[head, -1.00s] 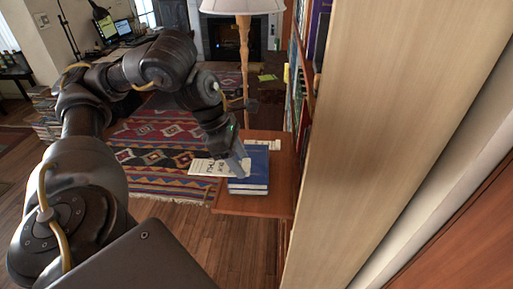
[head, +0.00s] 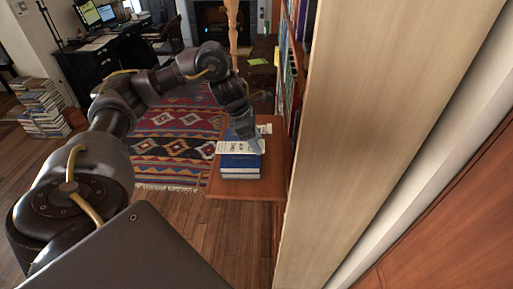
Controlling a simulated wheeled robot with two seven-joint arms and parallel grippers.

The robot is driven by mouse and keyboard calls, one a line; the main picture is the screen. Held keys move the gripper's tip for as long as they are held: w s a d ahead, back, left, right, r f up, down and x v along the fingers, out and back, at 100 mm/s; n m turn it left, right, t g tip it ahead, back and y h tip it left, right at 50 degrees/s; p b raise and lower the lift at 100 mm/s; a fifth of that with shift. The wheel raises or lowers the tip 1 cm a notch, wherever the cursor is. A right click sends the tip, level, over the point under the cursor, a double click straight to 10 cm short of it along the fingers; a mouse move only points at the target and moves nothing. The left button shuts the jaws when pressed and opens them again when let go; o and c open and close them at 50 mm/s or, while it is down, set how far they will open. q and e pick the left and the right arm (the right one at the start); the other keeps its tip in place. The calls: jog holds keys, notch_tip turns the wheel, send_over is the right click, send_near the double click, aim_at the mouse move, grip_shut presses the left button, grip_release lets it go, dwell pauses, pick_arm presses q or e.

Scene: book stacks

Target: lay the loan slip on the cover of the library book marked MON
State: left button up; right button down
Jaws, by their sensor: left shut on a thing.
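My left gripper (head: 254,146) reaches in from the left and is shut on the white loan slip (head: 232,147). The slip has dark print, too small to read surely. It shows over the back part of a blue book (head: 240,161), which lies on top of a small stack on a wooden shelf board (head: 219,188). I cannot tell whether the slip touches the cover. No MON mark can be made out; the slip and gripper hide part of the cover. My right gripper is not in view.
Another white piece (head: 265,128) shows behind the gripper. A tall pale wood panel (head: 390,130) and shelved books (head: 293,75) bound the board's right side. A lamp pole (head: 232,25) stands behind. A patterned rug (head: 175,145) lies left; stacked books (head: 42,108) stand far left.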

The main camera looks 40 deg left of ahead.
aim_at(242, 146)
pick_arm(q)
jog(key=shift+w+f+p, duration=0.15)
jog(key=shift+f, duration=0.75)
jog(key=shift+w+f+p, duration=0.1)
jog(key=shift+f+p, duration=0.05)
jog(key=shift+f, duration=0.75)
jog(key=shift+f, duration=0.1)
jog(key=shift+f, duration=0.2)
jog(key=o, duration=0.9)
jog(key=shift+r, duration=0.1)
jog(key=shift+o, duration=0.2)
jog(key=shift+r, duration=0.1)
jog(key=shift+a+r, duration=0.1)
jog(key=shift+r, duration=0.15)
jog(key=p+v, duration=0.1)
jog(key=v, duration=1)
jog(key=shift+r, duration=0.35)
